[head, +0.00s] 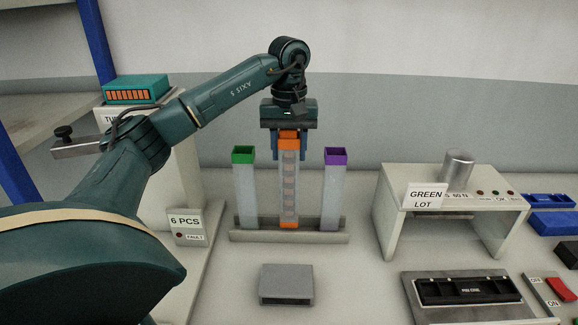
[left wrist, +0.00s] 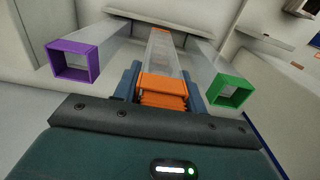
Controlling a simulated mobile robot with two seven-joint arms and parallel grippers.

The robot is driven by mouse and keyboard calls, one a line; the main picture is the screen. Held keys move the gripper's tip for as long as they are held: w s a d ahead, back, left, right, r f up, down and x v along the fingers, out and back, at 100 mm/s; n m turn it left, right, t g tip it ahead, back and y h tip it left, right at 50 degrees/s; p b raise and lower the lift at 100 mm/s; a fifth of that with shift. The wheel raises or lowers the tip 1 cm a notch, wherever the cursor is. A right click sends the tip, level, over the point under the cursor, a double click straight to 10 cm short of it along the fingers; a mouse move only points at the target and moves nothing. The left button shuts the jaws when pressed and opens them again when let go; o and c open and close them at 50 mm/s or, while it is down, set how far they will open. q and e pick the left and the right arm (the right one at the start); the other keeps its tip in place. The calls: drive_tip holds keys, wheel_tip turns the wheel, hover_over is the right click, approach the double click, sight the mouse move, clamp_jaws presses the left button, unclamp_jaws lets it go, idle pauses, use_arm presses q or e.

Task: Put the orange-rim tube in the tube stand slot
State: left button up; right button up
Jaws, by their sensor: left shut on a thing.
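The orange-rim tube (head: 289,185) is a clear upright tube with orange ends and pieces visible inside. It stands in line with the middle of the tube stand (head: 245,236), between the green-rim tube (head: 244,190) and the purple-rim tube (head: 335,190). Its lower orange end is at the stand; I cannot tell whether it is fully seated. My left gripper (head: 289,148) points down and is shut on its top. In the left wrist view the orange rim (left wrist: 163,85) sits between the blue fingers, with the purple rim (left wrist: 74,62) left and green rim (left wrist: 231,92) right. My right gripper is not in view.
A small grey block (head: 286,284) lies in front of the stand. A white bench (head: 392,200) with a metal cylinder (head: 457,170) and a "GREEN LOT" sign stands right. A black tray (head: 470,291) lies front right. A "6 PCS" box (head: 187,227) is left.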

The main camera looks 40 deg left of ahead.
sight(289, 162)
use_arm(q)
wheel_tip(289, 162, down, 3)
drive_tip(key=shift+f, duration=0.25)
drive_tip(key=shift+f, duration=0.1)
drive_tip(key=o, duration=1.3)
drive_tip(key=shift+c, duration=0.2)
